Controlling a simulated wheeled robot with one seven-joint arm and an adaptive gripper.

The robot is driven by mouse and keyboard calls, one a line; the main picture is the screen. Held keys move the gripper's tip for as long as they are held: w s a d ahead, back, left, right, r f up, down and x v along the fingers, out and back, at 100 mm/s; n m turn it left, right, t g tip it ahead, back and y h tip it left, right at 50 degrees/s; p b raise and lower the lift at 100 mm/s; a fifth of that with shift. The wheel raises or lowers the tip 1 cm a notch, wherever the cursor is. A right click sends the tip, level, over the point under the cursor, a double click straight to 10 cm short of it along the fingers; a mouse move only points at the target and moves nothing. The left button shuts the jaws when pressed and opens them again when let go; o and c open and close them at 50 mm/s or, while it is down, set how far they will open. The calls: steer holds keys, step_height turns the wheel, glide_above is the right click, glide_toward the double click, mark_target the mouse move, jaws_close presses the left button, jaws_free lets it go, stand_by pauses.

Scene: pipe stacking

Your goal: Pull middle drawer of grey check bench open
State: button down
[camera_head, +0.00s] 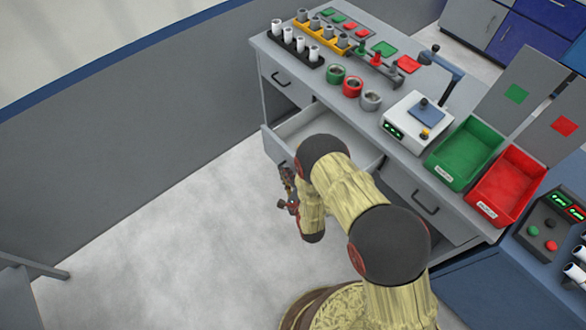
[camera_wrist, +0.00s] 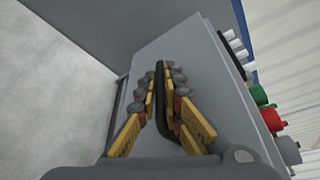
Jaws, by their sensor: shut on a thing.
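The grey bench (camera_head: 262,62) stands at the upper middle of the head view. Its middle drawer (camera_head: 315,122), between a left and a right drawer, is pulled out, and its empty light interior shows. My gripper (camera_head: 287,186) is at the front of this drawer, partly hidden by my arm. In the wrist view my gripper (camera_wrist: 165,88) has its yellow-padded fingers on both sides of the black handle (camera_wrist: 160,72) and is shut on it. The grey drawer front (camera_wrist: 200,65) fills the space behind the handle.
The left drawer (camera_head: 296,88) and right drawer (camera_head: 410,200) look shut. On the bench top are pipe racks, coloured rings, a white device (camera_head: 412,118), a green bin (camera_head: 466,152) and a red bin (camera_head: 506,184). The floor (camera_head: 170,230) left of my arm is clear.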

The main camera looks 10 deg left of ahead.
steer(key=shift+s+a+f, duration=0.1)
steer(key=shift+s+a, duration=0.15)
steer(key=shift+s, duration=0.2)
steer(key=c, duration=2.2)
jaws_free()
steer(key=shift+w, duration=0.1)
steer(key=v, duration=1.2)
